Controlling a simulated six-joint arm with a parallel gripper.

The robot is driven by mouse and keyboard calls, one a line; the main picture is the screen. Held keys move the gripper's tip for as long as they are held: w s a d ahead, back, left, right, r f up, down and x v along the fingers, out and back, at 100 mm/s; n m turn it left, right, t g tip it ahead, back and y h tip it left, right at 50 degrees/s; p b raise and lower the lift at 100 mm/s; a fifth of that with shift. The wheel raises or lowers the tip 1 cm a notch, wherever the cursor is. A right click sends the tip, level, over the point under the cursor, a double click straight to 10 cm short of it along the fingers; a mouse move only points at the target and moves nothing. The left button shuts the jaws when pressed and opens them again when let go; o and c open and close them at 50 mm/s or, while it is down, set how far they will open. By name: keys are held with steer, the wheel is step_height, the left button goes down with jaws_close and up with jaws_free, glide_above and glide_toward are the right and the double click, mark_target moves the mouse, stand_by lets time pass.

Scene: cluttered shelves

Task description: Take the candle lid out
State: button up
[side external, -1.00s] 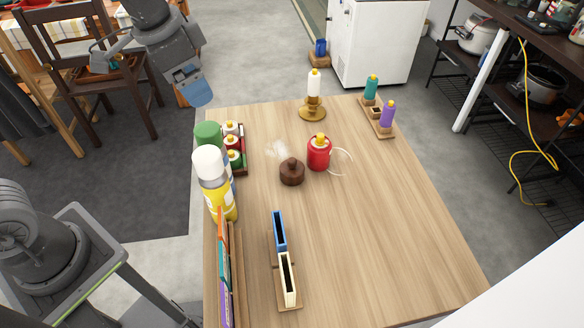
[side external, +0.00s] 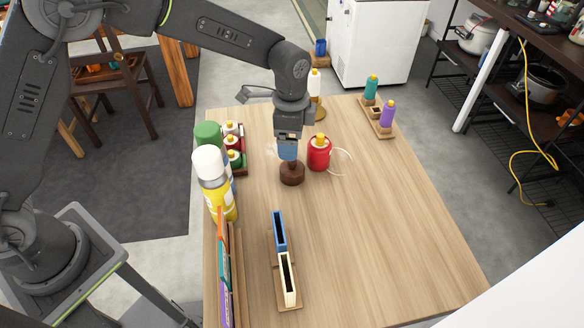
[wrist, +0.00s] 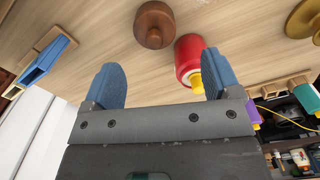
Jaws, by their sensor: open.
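A dark brown round piece with a knob on top (side external: 292,174), which looks like the candle lid, sits on the wooden table. It also shows at the top of the wrist view (wrist: 154,27). My gripper (side external: 288,155) points down over it in the side view, with blue fingers at or just above the knob; I cannot tell whether they touch. In the wrist view my gripper (wrist: 163,80) is open, with nothing between its fingers. The lid shows beyond the fingertips there. My gripper hides part of the knob in the side view.
A red bottle (side external: 318,154) stands close right of the lid, with a clear ring (side external: 341,162) beside it. Spray cans (side external: 209,165) and small bottles line the left edge. Blue and cream holders (side external: 289,280) stand in front. The table's right side (side external: 400,220) is clear.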

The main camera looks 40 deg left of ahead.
mark_target(292, 167)
step_height(292, 167, down, 4)
steer(key=shift+r, duration=0.25)
steer(key=shift+s+d+f, duration=0.15)
steer(key=shift+f, duration=1.25)
steer(key=shift+s+d+f, duration=0.15)
steer(key=shift+f, duration=1.2)
steer(key=c, duration=0.8)
steer(key=shift+r, duration=0.15)
